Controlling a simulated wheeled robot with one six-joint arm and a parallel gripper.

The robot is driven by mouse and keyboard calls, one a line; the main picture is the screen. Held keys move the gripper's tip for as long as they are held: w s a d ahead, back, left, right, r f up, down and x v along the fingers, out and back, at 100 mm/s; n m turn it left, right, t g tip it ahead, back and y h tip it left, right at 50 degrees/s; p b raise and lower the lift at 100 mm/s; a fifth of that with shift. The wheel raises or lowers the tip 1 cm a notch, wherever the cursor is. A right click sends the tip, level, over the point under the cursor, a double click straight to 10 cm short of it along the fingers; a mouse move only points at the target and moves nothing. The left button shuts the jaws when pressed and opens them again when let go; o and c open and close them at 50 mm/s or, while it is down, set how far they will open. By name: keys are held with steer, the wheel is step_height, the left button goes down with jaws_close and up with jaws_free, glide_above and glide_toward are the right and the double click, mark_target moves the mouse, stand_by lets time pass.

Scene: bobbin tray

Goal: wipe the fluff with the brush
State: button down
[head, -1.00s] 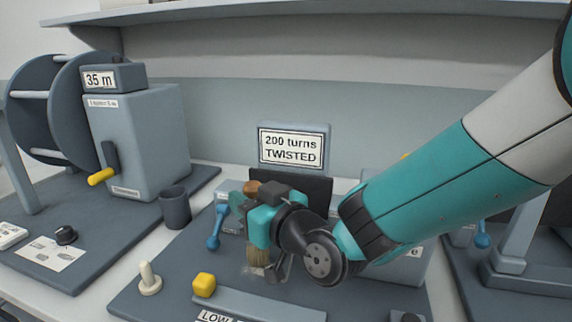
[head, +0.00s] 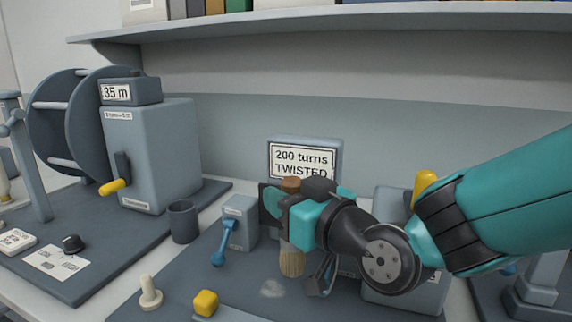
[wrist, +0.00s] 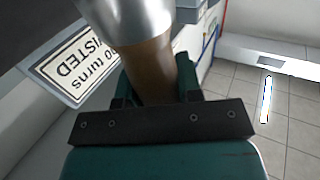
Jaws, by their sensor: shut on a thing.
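My gripper (head: 288,212) is shut on the brush (head: 291,262), which it holds upright with the pale bristles down. The brown handle also shows between the jaws in the wrist view (wrist: 152,70), with its metal collar above it in that picture. The fluff (head: 272,288) is a faint whitish patch on the dark board, just left of and in front of the bristles in the head view. I cannot tell whether the bristle tips touch the board.
A blue-handled box (head: 239,222) stands left of the brush, and a sign (head: 304,160) stands behind. A yellow knob (head: 205,303) and a cream peg (head: 150,292) are at the front. A dark cup (head: 183,221) stands by the left machine (head: 155,155).

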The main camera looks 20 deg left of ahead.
mark_target(285, 178)
steer(key=shift+r+p, duration=0.9)
steer(key=shift+r, duration=1)
steer(key=shift+s+f, duration=0.1)
